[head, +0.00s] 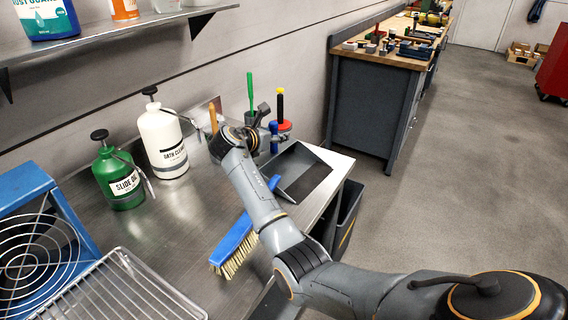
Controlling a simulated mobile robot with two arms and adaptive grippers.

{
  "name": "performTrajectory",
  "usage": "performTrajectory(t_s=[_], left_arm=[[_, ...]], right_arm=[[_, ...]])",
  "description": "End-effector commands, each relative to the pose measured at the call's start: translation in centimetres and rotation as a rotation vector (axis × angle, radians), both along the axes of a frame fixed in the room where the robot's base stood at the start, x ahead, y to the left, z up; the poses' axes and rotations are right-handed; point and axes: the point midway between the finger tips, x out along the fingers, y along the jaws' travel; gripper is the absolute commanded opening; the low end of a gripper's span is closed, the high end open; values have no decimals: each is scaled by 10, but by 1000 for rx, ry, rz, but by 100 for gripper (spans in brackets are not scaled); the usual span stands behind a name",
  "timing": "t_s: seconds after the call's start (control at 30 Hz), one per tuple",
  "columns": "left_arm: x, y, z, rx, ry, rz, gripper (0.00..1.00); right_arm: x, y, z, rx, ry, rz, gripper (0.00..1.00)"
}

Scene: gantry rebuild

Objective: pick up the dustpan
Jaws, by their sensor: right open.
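The grey dustpan (310,178) lies on the steel bench top near its right end, its dark tray facing up. My right arm passes over the bench just left of the dustpan and hides part of it. My right gripper (272,124) is open, beyond the dustpan's far left side, near the upright tools at the back. Its fingers are small in view, and I cannot tell whether they touch anything. The dustpan's handle is not clear to see. My left gripper is out of view.
A blue brush (232,243) lies in front of my forearm. A green oil bottle (120,176) and a white bottle (163,140) stand left. Upright tools, including a green-handled one (250,92), stand behind. A wire rack (118,290) and blue fan (30,225) fill the near left.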

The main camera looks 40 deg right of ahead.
Motion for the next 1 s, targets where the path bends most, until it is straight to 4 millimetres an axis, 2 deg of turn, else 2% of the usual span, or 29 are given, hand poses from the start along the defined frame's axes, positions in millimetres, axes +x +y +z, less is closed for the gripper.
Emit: performTrajectory(t_s=[0.2,0.43,1.0], left_arm=[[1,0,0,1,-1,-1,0],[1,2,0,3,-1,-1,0],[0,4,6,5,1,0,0]], right_arm=[[0,0,-1,0,0,0,47],[0,0,-1,1,0,0,0],[0,-3,4,-2,-2,0,0]])
